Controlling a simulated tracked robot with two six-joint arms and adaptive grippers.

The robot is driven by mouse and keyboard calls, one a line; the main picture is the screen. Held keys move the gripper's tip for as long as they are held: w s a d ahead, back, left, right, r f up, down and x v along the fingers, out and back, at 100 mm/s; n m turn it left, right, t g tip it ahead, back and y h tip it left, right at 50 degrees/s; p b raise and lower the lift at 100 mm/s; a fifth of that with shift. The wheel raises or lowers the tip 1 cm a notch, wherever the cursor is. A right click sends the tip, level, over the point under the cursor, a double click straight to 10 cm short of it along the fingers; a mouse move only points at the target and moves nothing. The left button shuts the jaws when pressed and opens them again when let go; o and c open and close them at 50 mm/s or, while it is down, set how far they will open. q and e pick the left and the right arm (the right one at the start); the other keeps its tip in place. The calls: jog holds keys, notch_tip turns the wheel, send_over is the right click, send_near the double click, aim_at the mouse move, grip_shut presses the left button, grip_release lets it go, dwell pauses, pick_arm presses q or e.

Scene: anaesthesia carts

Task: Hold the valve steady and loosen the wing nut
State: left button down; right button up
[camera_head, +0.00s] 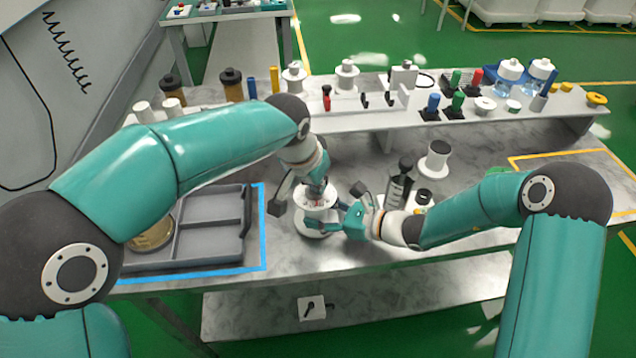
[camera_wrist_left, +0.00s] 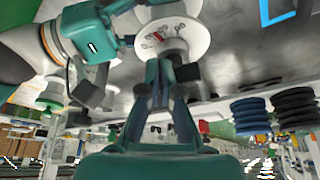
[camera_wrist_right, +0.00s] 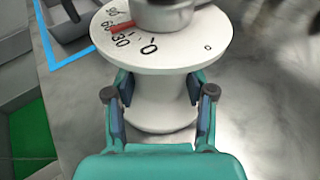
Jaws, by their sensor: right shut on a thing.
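The valve (camera_head: 316,228) stands upright on the marble bench, a white body with a round dial on top. The dial (camera_wrist_right: 190,48) has black numbers, a red mark and a grey metal knob (camera_wrist_right: 165,12) at its centre; I cannot make out wings on it. My right gripper (camera_wrist_right: 160,105) is shut on the valve's white body below the dial, one finger on each side. My left gripper (camera_head: 318,190) is above the dial, pointing down. In the left wrist view its fingers (camera_wrist_left: 162,72) come close together over the dial's middle and hide the knob; their grip is unclear.
A grey tray (camera_head: 205,245) inside a blue outline lies left of the valve. A syringe-like item (camera_head: 400,185) and a white knobbed cylinder (camera_head: 436,160) stand close to the right. A raised white shelf (camera_head: 370,118) with several fittings runs along the back.

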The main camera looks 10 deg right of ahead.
pick_arm(q)
jog(key=s+a+r, duration=0.1)
jog(key=s+r, duration=0.6)
jog(key=r, duration=0.1)
jog(key=shift+r, duration=0.2)
jog(key=c, duration=1.4)
grip_release()
jog(key=shift+s+r, duration=0.25)
jog(key=shift+r, duration=0.15)
jog(key=shift+c, duration=0.2)
jog(key=shift+o, duration=0.7)
jog(key=shift+s+a+n, duration=0.1)
jog(key=shift+n, duration=0.3)
jog(key=s+d+r+n+g+h, duration=0.25)
jog(key=s+n+g, duration=0.2)
jog(key=n, duration=0.35)
jog(key=w+a+f+n+g+h, duration=0.1)
jog(key=w+a+n+h, duration=0.1)
jog(key=w+n+h, duration=0.3)
jog(key=w+a+f+n+g+h, duration=0.1)
jog(key=w+a+n+g+h, duration=0.15)
jog(key=w+n, duration=0.45)
jog(key=w+a+f+n+t, duration=0.2)
jog(key=w+a+f+n, duration=0.15)
jog(key=a+f, duration=0.4)
jog(key=shift+m+h, duration=0.3)
jog(key=shift+m, duration=0.05)
jog(key=x, duration=1.1)
jog(key=shift+w+d+r, duration=0.25)
jog(key=shift+r, duration=0.05)
